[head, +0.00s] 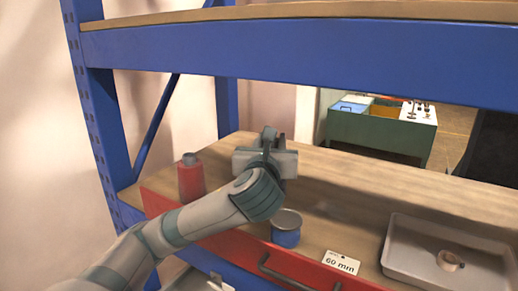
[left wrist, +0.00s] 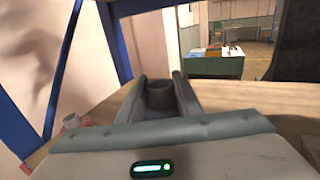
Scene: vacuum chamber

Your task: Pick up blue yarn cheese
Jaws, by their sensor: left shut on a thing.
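My left gripper (head: 270,138) is over the wooden shelf. In the left wrist view its two fingers (left wrist: 160,98) are shut on a dark grey round-topped thing (left wrist: 160,95). The rest of that thing is hidden by the gripper, so I cannot tell its body colour or whether it is the blue yarn cheese. A blue cylinder with a grey top (head: 286,238) stands on the shelf near the front edge, below and right of my left wrist. My right gripper is not in view.
A red bottle-like thing with a grey neck (head: 191,182) stands at the left. A grey tray (head: 400,262) holding a small ring-shaped item (head: 449,261) is at the right. A "60 mm" card (head: 341,262) is at the front. A blue beam (head: 300,55) crosses above.

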